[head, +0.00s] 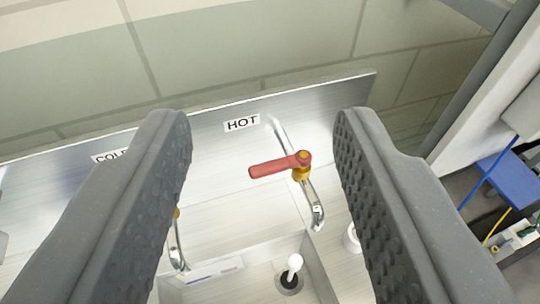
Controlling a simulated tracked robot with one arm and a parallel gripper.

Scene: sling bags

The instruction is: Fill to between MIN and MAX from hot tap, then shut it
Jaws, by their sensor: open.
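The hot tap (302,172) stands on the right, below a HOT label (242,123) on the metal splashback. Its red lever (275,166) points left from a brass body. Its chrome spout (318,212) hangs over the sink edge, and I cannot tell whether water runs. My gripper (262,135) is open, its two ridged grey fingers on either side of the hot tap lever, apart from it. The cold tap (178,238) is mostly hidden behind the left finger, and its label (108,156) is partly covered. No MIN or MAX marks are seen.
The metal sink (320,262) lies below, with a white-knobbed plug (294,264) at its drain. A tiled wall (240,50) stands behind the splashback (345,92). At right are a blue object (508,180) and cables beside a pale panel.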

